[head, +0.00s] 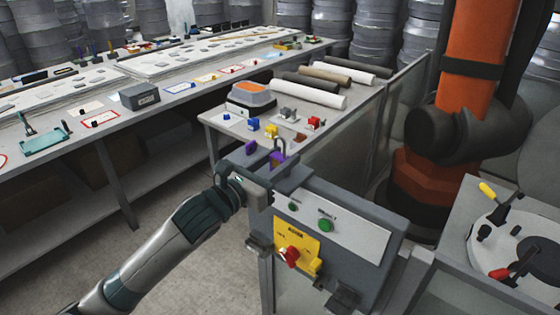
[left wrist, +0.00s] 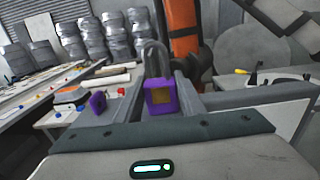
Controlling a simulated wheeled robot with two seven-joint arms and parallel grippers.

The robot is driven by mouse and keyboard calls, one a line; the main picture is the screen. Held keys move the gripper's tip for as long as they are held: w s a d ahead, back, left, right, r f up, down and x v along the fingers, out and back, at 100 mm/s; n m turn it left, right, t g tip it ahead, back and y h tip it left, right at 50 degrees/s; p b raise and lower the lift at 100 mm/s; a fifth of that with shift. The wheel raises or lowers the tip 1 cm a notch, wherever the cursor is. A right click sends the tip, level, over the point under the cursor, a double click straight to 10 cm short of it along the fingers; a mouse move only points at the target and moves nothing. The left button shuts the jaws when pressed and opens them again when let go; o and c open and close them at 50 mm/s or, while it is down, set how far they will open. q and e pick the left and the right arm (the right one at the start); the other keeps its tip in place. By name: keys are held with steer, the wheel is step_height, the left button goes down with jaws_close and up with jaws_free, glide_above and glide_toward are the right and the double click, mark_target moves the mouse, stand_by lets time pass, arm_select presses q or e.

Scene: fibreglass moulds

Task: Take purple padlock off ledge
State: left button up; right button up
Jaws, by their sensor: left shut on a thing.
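A purple padlock (head: 277,158) with a grey shackle stands upright between the fingers of my left gripper (head: 272,165), at the top of the grey control box (head: 355,207). In the left wrist view the padlock (left wrist: 160,98) shows a brownish label, with its shackle pointing up. The left gripper (left wrist: 160,100) is shut on it. I cannot tell whether the padlock still touches the ledge, as the gripper hides its underside. A second purple item (head: 250,146) is just left of the gripper; it also shows in the left wrist view (left wrist: 97,102). My right gripper is not in view.
The box front has green buttons and a red switch (head: 290,256) on a yellow plate. Behind it, a grey table (head: 228,128) holds small coloured locks and rolls. An orange robot arm (head: 470,60) stands behind right.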

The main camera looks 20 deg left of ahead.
mark_target(280, 141)
arm_select(q)
steer(key=shift+r, duration=0.15)
steer(key=shift+r+b, duration=0.35)
steer(key=shift+r, duration=0.5)
step_height(280, 141, up, 2)
steer(key=shift+r, duration=0.1)
steer(key=s+d+r+p, duration=0.6)
steer(key=d, duration=0.4)
steer(key=shift+r, duration=0.4)
